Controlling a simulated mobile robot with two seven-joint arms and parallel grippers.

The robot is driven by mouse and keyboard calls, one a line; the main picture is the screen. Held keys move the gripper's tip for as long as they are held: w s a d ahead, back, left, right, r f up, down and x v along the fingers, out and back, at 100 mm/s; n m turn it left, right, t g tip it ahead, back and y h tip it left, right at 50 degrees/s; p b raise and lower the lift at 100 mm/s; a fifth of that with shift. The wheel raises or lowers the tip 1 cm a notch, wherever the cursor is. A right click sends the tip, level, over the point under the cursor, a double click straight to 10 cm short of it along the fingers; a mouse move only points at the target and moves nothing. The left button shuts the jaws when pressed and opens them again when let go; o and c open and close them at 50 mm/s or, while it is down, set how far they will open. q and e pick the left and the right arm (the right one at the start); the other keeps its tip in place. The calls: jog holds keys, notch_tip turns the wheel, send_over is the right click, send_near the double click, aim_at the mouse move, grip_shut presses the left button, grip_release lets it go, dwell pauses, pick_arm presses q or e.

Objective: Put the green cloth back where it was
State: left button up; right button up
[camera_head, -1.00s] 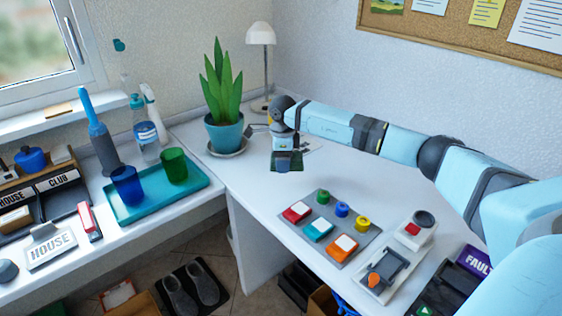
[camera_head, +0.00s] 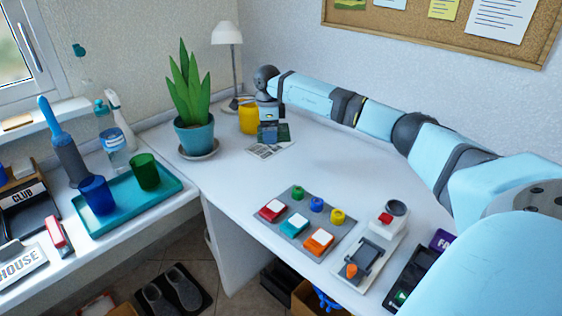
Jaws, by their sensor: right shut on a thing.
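My right gripper (camera_head: 268,132) is at the back of the white desk, to the right of the potted plant, with its fingers pointing down. It is shut on a dark green piece that I take to be the green cloth (camera_head: 284,131). The cloth is small in view and partly hidden by the gripper. I cannot tell whether it touches the desk. My left gripper is not in view.
A yellow cup (camera_head: 248,119) stands just left of the gripper, and a printed sheet (camera_head: 264,151) lies in front. The plant (camera_head: 195,135) and lamp (camera_head: 227,35) are close by. A button panel (camera_head: 286,224) lies nearer; the desk between is clear.

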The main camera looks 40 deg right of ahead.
jog(key=d+r, duration=0.6)
jog(key=d, duration=0.2)
jog(key=b, duration=0.2)
send_over(289, 163)
notch_tip(289, 163, down, 7)
jog(key=shift+m, duration=0.3)
notch_tip(289, 163, down, 8)
jog(key=shift+r+b, duration=0.1)
jog(key=shift+b, duration=0.75)
notch_tip(289, 163, down, 5)
jog(key=shift+r+b, duration=0.2)
jog(key=shift+b, duration=0.35)
jog(key=shift+r, duration=0.1)
jog(key=o, duration=0.9)
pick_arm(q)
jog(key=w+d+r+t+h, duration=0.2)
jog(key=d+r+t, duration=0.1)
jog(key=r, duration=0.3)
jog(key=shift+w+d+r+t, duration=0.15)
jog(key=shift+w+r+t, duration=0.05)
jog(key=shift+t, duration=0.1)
